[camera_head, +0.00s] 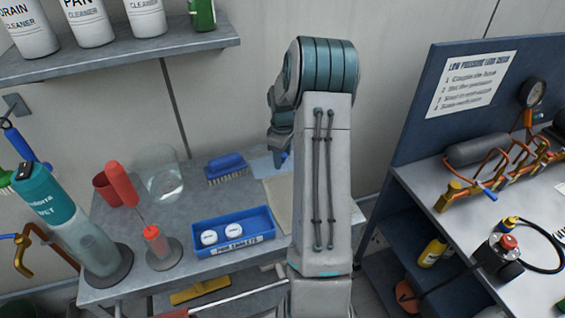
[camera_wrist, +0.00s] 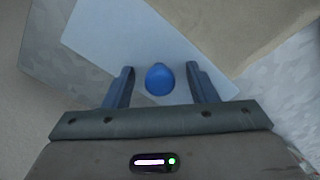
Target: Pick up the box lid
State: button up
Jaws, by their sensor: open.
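A flat pale-blue panel with a small blue knob (camera_wrist: 159,79) lies on the worktop; it looks like the box lid (camera_wrist: 110,40), though its shape is only partly visible. In the head view the pale panel (camera_head: 268,166) shows beside my arm, which hides part of it. My gripper (camera_wrist: 160,68) is open above the panel, with one finger on each side of the knob. Gaps show between the knob and both fingers. In the head view my gripper is mostly hidden behind my arm.
A tan flat sheet (camera_head: 279,196) lies close to the panel. A blue tray (camera_head: 233,239) holding two white round items, a blue brush (camera_head: 226,168) and a clear round dish (camera_head: 165,185) stand to the left. A bench with copper pipework (camera_head: 490,165) is at right.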

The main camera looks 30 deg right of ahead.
aim_at(285, 155)
jog(key=c, duration=1.1)
jog(key=shift+r, duration=0.1)
jog(key=shift+r, duration=0.5)
jog(key=r, duration=0.1)
jog(key=s+r+b, duration=0.1)
jog(key=r, duration=0.1)
jog(key=shift+d+r, duration=0.2)
jog(key=shift+r, duration=0.1)
jog(key=s+r, duration=0.2)
jog(key=s, duration=0.1)
jog(key=s+d+r+b, duration=0.1)
jog(key=s+r, duration=0.1)
jog(key=s, duration=0.2)
jog(key=s+d+r, duration=0.1)
jog(key=s+r, duration=0.1)
jog(key=s, duration=0.1)
jog(key=shift+s+d+r, duration=0.15)
jog(key=shift+s+d, duration=0.05)
jog(key=shift+d, duration=0.05)
